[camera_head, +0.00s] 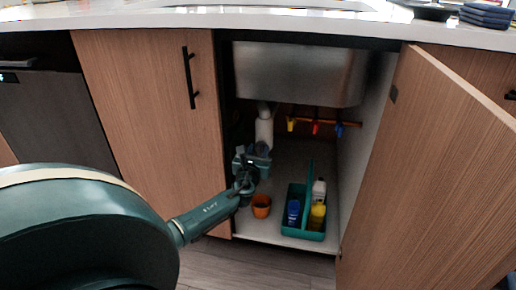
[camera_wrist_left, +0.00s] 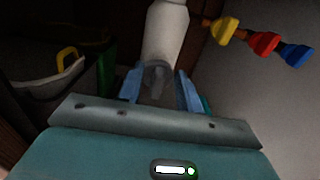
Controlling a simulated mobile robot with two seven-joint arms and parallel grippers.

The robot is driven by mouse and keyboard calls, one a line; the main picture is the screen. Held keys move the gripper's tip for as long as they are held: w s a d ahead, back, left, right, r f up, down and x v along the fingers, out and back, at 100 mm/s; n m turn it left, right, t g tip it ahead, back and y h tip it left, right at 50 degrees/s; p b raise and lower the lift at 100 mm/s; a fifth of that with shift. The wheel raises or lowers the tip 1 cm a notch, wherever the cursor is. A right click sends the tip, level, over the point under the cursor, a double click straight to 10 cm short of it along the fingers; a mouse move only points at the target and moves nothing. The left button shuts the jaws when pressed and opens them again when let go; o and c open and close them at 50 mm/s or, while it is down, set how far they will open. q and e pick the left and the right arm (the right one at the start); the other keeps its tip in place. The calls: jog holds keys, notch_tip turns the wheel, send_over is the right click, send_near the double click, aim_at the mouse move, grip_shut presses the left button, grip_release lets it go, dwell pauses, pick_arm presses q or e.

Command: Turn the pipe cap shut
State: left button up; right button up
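The white drain pipe (camera_head: 264,131) hangs under the steel sink inside the open cabinet. It also shows at the top of the left wrist view (camera_wrist_left: 166,32). The grey pipe cap (camera_wrist_left: 157,80) is at its lower end, dark and poorly lit. My left gripper (camera_head: 254,160) is inside the cabinet at the bottom of the pipe and hides the cap in the head view. In the left wrist view its blue fingers (camera_wrist_left: 158,88) stand on either side of the cap, with slim gaps that look open. My right gripper is not in view.
An orange cup (camera_head: 261,206) and a teal caddy (camera_head: 302,233) with bottles stand on the cabinet floor. Yellow, red and blue valve handles (camera_head: 315,128) hang at the right. The open door (camera_head: 430,170) bounds the right side; the closed door (camera_head: 150,120) is left.

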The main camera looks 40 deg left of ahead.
pick_arm(q)
jog(key=shift+c, duration=0.2)
grip_shut()
